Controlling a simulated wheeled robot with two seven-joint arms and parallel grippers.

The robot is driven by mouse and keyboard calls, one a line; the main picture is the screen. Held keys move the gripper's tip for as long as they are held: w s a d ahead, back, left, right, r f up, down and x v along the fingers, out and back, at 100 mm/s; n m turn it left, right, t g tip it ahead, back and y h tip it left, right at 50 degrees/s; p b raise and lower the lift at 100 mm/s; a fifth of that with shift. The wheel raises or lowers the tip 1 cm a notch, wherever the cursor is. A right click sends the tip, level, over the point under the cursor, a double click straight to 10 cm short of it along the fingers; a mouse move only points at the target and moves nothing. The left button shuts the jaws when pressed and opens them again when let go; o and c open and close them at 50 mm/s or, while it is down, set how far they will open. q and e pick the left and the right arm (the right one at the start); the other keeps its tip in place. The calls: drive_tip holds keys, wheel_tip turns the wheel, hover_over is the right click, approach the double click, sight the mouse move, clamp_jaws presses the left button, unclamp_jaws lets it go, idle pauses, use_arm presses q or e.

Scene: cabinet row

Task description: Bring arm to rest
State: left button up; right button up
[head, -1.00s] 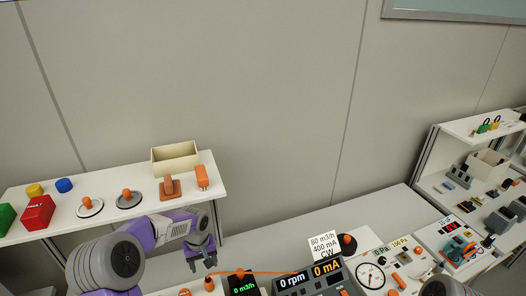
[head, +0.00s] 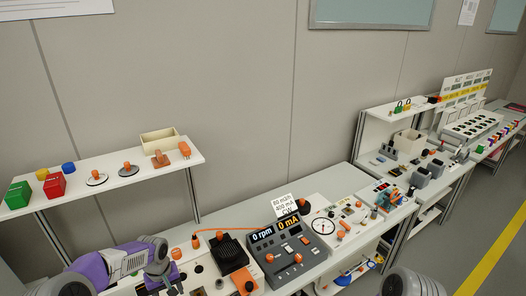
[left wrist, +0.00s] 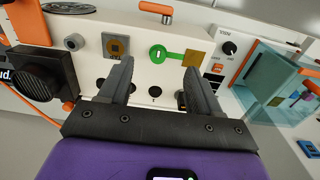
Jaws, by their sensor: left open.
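My left arm comes in at the lower left of the head view. Its gripper (head: 166,284) hangs low over the front bench, near the white panel (head: 206,272). In the left wrist view the two dark fingers (left wrist: 156,88) are wide apart with nothing between them. Beyond them is a white panel face with a green marking (left wrist: 158,53), a square brown plate (left wrist: 116,46) and dark holes. A grey rounded part of my right arm shows at the bottom right of the head view; the right gripper is out of view.
A shelf (head: 130,182) at left bears a red box (head: 54,186), a green box (head: 18,195) and a cream bin (head: 160,140). A meter box (head: 290,254) reads 0 rpm and 0 mA. A dark ribbed block (head: 230,252) stands beside it. More benches run right; floor is clear there.

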use_arm(q)
drive_tip(key=d+f+m+h+b, duration=0.25)
drive_tip(key=d+f, duration=0.45)
drive_tip(key=f, duration=0.4)
drive_tip(key=s+d+f+b, duration=0.4)
drive_tip(key=s+d+f, duration=0.2)
drive_tip(key=s+f, duration=0.4)
drive_tip(key=s+d+f+m+h+b, duration=0.1)
drive_tip(key=s+d+f+b, duration=0.4)
drive_tip(key=s+f, duration=0.4)
drive_tip(key=shift+s+d+f, duration=0.35)
drive_tip(key=shift+s+d, duration=0.4)
drive_tip(key=shift+s, duration=0.3)
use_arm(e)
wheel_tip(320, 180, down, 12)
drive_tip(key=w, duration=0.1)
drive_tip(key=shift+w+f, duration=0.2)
